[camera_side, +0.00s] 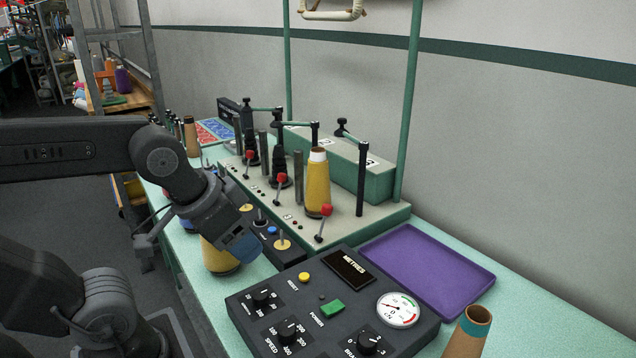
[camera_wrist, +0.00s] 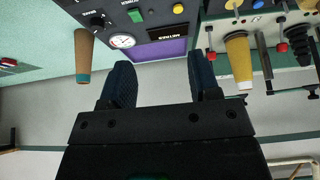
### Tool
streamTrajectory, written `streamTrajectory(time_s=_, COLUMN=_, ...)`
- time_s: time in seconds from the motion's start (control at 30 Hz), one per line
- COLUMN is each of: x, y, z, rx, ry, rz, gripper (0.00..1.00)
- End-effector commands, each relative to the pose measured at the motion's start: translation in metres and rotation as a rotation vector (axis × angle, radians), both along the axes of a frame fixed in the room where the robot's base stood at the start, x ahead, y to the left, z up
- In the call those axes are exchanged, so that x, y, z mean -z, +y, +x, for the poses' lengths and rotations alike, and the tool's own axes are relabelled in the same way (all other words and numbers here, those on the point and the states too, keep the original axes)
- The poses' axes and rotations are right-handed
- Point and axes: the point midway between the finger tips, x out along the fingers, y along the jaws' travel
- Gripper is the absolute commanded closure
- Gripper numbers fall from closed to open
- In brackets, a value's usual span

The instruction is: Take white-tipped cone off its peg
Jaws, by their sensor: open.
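The white-tipped cone (camera_side: 318,185) is yellow and stands upright on the winding machine (camera_side: 377,216), at its near right position behind a red-knobbed lever. In the wrist view the same cone (camera_wrist: 237,55) appears upside down, to the right of my fingers. My gripper (camera_side: 240,246) is in front of and to the left of the cone in the side view, apart from it. In the wrist view my gripper (camera_wrist: 160,68) has its two dark blue fingers spread with nothing between them. The peg is hidden inside the cone.
A purple tray (camera_side: 428,266) lies right of the machine. A control panel (camera_side: 330,305) with knobs and a gauge is in front. A brown teal-tipped cone (camera_side: 470,330) stands at front right. Another yellow cone (camera_side: 216,257) is partly behind my gripper. Levers and posts crowd the machine.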

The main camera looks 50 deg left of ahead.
Motion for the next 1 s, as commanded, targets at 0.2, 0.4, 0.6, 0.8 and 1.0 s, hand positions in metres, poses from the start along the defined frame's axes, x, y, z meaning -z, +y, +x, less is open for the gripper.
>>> streamTrajectory(time_s=0.2, x=0.000, y=0.000, z=0.000, rx=0.000, ry=0.000, rz=0.000, gripper=0.22)
streamTrajectory(time_s=0.4, x=0.000, y=0.000, z=0.000, rx=0.000, ry=0.000, rz=0.000, gripper=0.16)
streamTrajectory(time_s=0.6, x=-0.009, y=0.003, z=0.009, rx=-0.031, ry=0.008, rz=-0.003, gripper=0.16)
streamTrajectory(time_s=0.8, x=-0.055, y=0.023, z=0.065, rx=-0.221, ry=0.053, rz=-0.023, gripper=0.16)
streamTrajectory(time_s=1.0, x=-0.095, y=0.058, z=0.140, rx=-0.495, ry=0.094, rz=-0.039, gripper=0.16)
